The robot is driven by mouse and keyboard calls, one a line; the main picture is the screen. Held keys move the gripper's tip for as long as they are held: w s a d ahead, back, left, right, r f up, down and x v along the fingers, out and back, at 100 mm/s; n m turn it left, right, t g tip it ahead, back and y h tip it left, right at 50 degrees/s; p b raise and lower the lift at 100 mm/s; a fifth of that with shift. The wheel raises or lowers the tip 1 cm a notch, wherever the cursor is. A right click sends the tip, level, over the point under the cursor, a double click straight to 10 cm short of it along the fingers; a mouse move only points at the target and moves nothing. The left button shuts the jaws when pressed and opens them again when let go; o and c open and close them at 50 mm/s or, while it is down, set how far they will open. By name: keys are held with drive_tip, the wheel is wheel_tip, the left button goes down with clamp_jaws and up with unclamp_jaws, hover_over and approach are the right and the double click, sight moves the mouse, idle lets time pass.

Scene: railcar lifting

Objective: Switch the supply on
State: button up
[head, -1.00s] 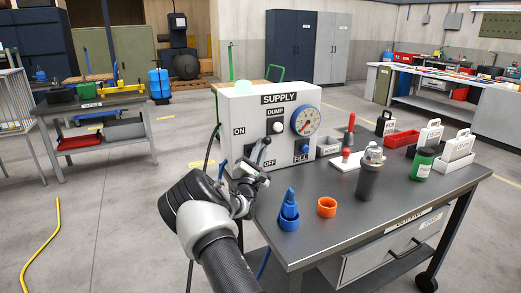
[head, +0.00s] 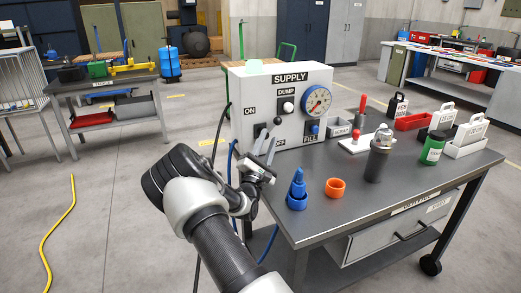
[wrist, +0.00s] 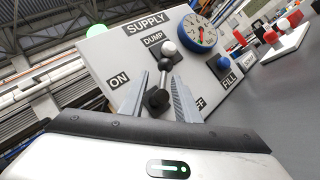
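The white supply box (head: 252,97) stands on the back left of the grey bench, with an ON label (head: 250,111) at its left and an OFF label, partly hidden by my gripper, lower down. Its lever has a black ball knob (head: 278,120) on a metal rod from a dark pivot; it also shows in the wrist view (wrist: 166,64). My gripper (head: 266,143) is in front of the box, its fingers apart on either side of the lever's lower part in the wrist view (wrist: 160,103). I cannot tell whether a finger touches the lever.
The box also carries a white DUMP knob (head: 288,106), a gauge (head: 317,101), a blue FILL knob (head: 315,129) and a pale green dome (wrist: 97,31).

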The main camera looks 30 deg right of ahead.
drive_tip(key=s+a, duration=0.6)
drive_tip(key=shift+p, duration=0.4)
